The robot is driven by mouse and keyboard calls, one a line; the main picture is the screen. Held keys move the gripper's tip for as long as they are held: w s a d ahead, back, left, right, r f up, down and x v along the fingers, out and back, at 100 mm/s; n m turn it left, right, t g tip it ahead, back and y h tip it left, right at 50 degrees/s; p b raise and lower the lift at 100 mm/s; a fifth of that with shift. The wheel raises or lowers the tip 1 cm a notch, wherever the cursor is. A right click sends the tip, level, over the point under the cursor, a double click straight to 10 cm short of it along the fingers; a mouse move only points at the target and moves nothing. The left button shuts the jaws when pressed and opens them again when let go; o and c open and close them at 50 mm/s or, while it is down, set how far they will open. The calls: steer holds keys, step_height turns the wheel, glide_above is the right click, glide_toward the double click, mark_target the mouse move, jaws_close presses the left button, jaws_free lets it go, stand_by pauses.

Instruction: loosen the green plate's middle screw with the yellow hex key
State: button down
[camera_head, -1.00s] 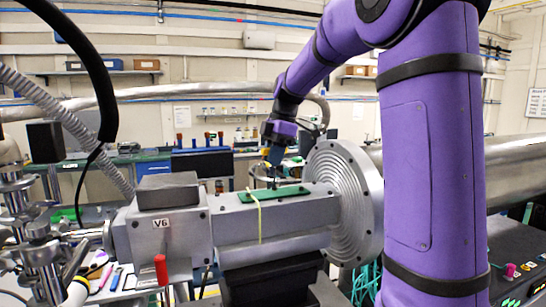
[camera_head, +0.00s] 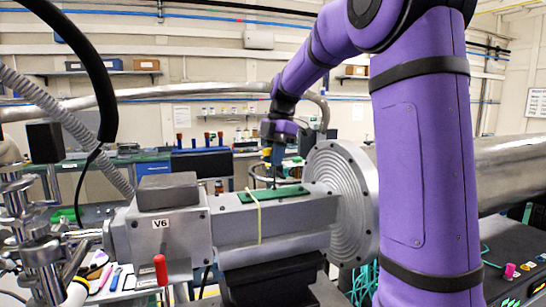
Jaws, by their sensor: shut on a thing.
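The green plate (camera_head: 287,192) lies flat on top of the grey beam pipe housing, left of the round flange. My gripper (camera_head: 272,160) is above the plate, pointing down, and is shut on the yellow hex key (camera_head: 266,152). A bit of yellow shows at the jaws, and a thin dark shaft runs down from them to around the middle of the plate. The middle screw is too small to make out, so I cannot tell whether the key's tip sits in it.
A thin yellow strand (camera_head: 260,222) hangs over the housing's front from the plate's left end. The V6 block (camera_head: 165,235) with a red handle (camera_head: 160,270) stands left. The ridged flange (camera_head: 338,200) is close on the right. Tools lie on the bench at lower left.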

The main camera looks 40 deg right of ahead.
steer(key=shift+r, duration=0.15)
steer(key=shift+r, duration=1.85)
